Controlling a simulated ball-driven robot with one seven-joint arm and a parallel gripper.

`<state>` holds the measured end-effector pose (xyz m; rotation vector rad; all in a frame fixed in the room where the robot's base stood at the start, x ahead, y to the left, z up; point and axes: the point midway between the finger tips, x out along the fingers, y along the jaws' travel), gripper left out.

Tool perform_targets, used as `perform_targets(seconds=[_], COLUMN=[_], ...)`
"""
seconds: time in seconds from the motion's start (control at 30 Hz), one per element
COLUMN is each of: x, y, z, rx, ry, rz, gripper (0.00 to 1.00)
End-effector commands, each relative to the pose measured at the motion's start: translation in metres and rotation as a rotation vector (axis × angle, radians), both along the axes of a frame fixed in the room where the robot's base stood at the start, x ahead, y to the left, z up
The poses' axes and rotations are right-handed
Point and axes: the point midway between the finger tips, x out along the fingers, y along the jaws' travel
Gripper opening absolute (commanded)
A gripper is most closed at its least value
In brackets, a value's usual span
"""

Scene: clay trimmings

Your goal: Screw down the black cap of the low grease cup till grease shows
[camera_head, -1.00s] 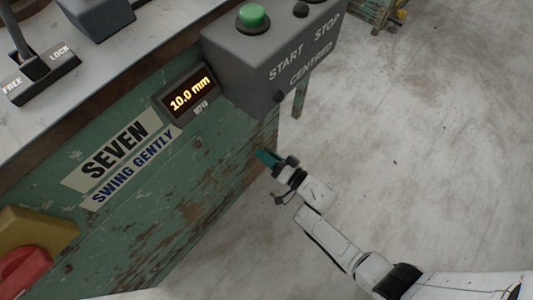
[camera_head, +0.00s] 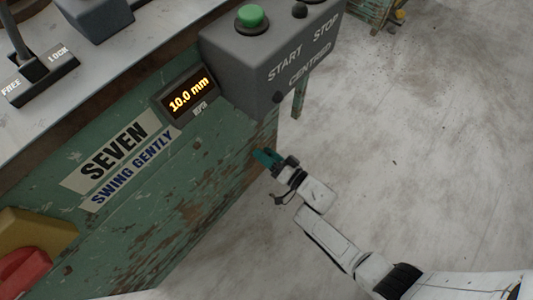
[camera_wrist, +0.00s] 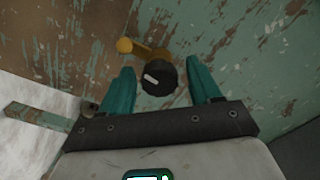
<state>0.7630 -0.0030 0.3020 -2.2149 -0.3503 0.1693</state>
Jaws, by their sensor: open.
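The black cap (camera_wrist: 159,78) of the low grease cup shows in the wrist view, round, with a pale mark across its face. A brass-coloured fitting (camera_wrist: 146,48) sits behind it against the green machine side. My gripper (camera_wrist: 161,79) is open, with one teal finger on each side of the cap. I cannot tell whether either finger touches it. No grease is visible around the cap. In the head view my gripper (camera_head: 266,157) is at the low right end of the green panel, and the cap is hidden there.
The worn green machine panel (camera_head: 160,215) carries a display (camera_head: 189,98) reading 10.0 mm and a "SEVEN / SWING GENTLY" label (camera_head: 118,160). A grey START/STOP box (camera_head: 265,65) juts out above my gripper. A red knob (camera_head: 25,272) is at lower left. The floor to the right is clear.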

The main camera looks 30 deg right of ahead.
Motion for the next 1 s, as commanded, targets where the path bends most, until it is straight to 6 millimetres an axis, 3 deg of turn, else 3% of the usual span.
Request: perform_targets(seconds=[0.17,0.6,0.8,1.0], x=[-0.012,-0.086,-0.101,-0.103], y=[-0.004,-0.028,-0.033,-0.034], z=[0.0,0.001,0.0,0.0], rx=[-0.002,-0.001,0.0,0.0], ry=[0.004,0.002,0.0,-0.001], rz=[0.001,0.001,0.0,0.0], gripper=[0.63,0.63,0.63,0.63])
